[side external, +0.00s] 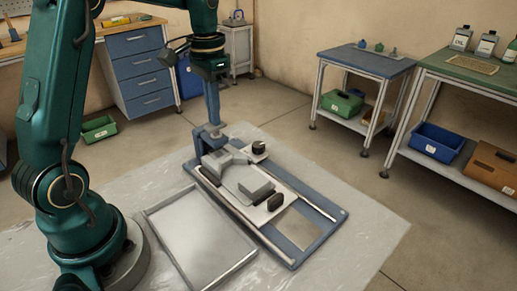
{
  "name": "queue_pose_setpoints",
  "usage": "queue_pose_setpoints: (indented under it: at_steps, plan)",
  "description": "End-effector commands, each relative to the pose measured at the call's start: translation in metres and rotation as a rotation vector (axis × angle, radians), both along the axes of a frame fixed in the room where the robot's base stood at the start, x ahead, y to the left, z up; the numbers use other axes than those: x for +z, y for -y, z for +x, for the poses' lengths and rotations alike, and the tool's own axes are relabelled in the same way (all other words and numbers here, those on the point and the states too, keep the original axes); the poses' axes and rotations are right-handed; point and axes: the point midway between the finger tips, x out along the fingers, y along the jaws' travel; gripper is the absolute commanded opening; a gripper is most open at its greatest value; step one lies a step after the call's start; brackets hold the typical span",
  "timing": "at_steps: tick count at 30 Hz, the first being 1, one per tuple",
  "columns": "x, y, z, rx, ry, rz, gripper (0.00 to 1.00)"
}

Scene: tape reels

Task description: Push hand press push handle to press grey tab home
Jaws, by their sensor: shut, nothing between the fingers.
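The hand press (297,230) is a blue base plate with long rails and a light sliding plate on the grey mat. A grey block (257,189) sits on the sliding plate, with a black knob (275,202) at its near end and another dark knob (258,147) at the far end. Grey blocky parts (222,160) stand beside a blue upright at the press's far left end. I cannot tell which part is the push handle or the grey tab. My gripper (212,115) points down above this far end, shut and empty; its fingertips are small, and contact is unclear.
An empty shallow tray (148,213) lies left of the press, beside my arm's base. The mat (350,240) is clear to the right of the press. Benches and carts, with blue (437,143) and green (342,103) bins, stand farther back.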

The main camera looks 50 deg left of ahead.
Motion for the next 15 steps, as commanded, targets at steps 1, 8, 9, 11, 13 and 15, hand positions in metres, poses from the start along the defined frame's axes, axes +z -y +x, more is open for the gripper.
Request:
queue_pose_setpoints:
  at_steps: [1, 8, 9, 11, 13, 15]
  plan:
    - [0.006, 0.000, 0.001, 0.000, 0.004, 0.002, 0.00]
    - [0.028, 0.000, 0.001, 0.000, 0.004, 0.002, 0.00]
    - [0.032, 0.000, 0.001, 0.000, 0.005, 0.002, 0.00]
    - [0.037, 0.000, 0.001, 0.000, 0.005, 0.002, 0.00]
    - [0.044, 0.000, 0.001, 0.000, 0.005, 0.002, 0.00]
    - [0.050, 0.000, 0.001, 0.000, 0.004, 0.002, 0.00]
